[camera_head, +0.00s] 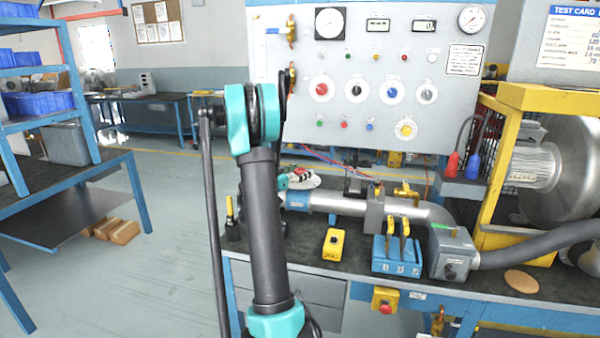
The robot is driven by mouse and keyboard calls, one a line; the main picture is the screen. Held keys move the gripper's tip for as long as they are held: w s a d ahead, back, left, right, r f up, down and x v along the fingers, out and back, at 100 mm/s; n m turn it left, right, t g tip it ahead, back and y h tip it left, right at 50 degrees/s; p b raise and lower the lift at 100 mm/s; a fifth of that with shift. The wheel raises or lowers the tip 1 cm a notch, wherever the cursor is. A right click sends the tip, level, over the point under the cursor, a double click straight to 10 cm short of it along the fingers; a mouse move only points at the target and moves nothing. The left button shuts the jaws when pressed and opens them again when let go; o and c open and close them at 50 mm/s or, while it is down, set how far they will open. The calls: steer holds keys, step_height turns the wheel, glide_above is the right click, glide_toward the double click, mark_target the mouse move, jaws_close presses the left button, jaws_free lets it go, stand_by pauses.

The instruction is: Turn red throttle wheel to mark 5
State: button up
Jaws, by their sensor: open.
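A small red part (302,171), which looks like the red throttle wheel, shows over a pale round plate (309,183) at the left end of the silver pipe (342,204). The marks on the plate are too small to read. My gripper (293,176) is small, dark and partly hidden behind my arm, close to the red part. It is open, and I cannot tell whether it touches the wheel. My upright teal and black arm covers the area just left of it.
A grey panel (385,140) with gauges and a separate red knob (321,89) stands behind. A yellow box (334,244), blue lever box (397,256) and grey valve box (451,252) stand on the bench. A blower (567,175) is at right.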

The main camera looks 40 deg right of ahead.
steer(key=c, duration=1.2)
steer(key=shift+n+t, duration=0.3)
steer(key=shift+t, duration=0.2)
steer(key=n+t+y, duration=0.1)
steer(key=t, duration=0.1)
steer(key=n+t, duration=0.1)
steer(key=t, duration=0.1)
steer(key=shift+s+n+y, duration=0.2)
steer(key=shift+n+y, duration=0.2)
steer(key=n+t+y, duration=0.4)
steer(key=t, duration=0.1)
steer(key=shift+d, duration=0.2)
steer(key=n+t+y, duration=0.2)
steer(key=y, duration=0.1)
steer(key=n+t+y, duration=0.1)
steer(key=n+y, duration=0.2)
steer(key=shift+t+y, duration=0.3)
steer(key=shift+t, duration=0.1)
steer(key=shift+w+n+t+y, duration=0.1)
steer(key=shift+n+t+y, duration=0.1)
steer(key=shift+n+y, duration=1.2)
steer(key=shift+n+t+y, duration=0.2)
steer(key=shift+n+y, duration=0.6)
steer(key=shift+y, duration=1.2)
